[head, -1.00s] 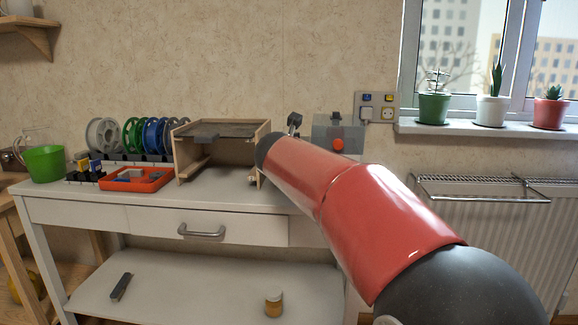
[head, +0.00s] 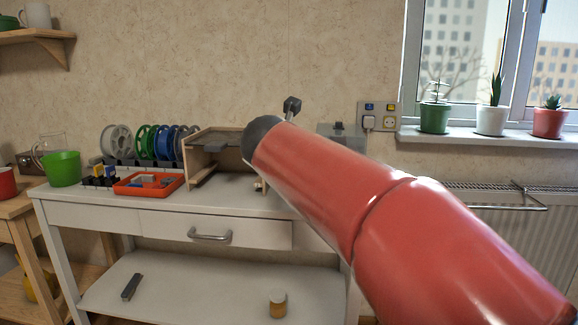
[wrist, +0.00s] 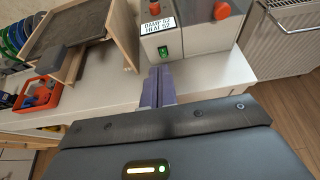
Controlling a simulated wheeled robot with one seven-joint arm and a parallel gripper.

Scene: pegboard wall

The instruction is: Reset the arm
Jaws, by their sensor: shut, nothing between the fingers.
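My gripper (wrist: 158,88) shows in the wrist view with its two dark fingers together and nothing between them. The fingers point toward the front of a grey box (wrist: 200,38) with red knobs, a green switch and a printed label. Whether the fingertips touch the box is hard to tell. In the head view my red arm reaches from the lower right toward the bench, and the gripper's fingers are hidden behind it. The grey box also shows there in part (head: 345,131), behind the arm.
A white bench (head: 150,200) has a drawer and a lower shelf. On it stand an open wooden frame box (head: 200,165), an orange tray (head: 150,192), several spools (head: 150,142) and a green cup (head: 63,168). Potted plants (head: 490,120) line the windowsill above a radiator (head: 500,215).

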